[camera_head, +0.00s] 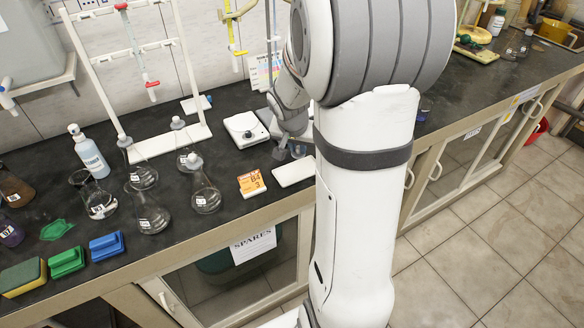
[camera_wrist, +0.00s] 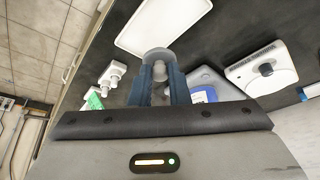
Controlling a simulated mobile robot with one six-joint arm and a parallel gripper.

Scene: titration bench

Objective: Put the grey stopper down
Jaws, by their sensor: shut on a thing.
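In the wrist view my gripper (camera_wrist: 162,72) has its two dark blue fingers closed on the grey stopper (camera_wrist: 158,54). The stopper shows as a grey disc with a paler knob between the fingers. A flat white tray (camera_wrist: 150,22) lies just beyond it in that view; I cannot tell whether the stopper touches it. In the head view my gripper (camera_head: 288,152) is low over the dark bench, behind the white tray (camera_head: 293,172). The stopper is too small and covered to make out there.
A white stirrer-like device (camera_head: 245,129) stands behind my gripper to the left. Several glass flasks (camera_head: 205,196) and a white burette stand (camera_head: 168,143) are further left. The bench front edge (camera_head: 240,217) is close.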

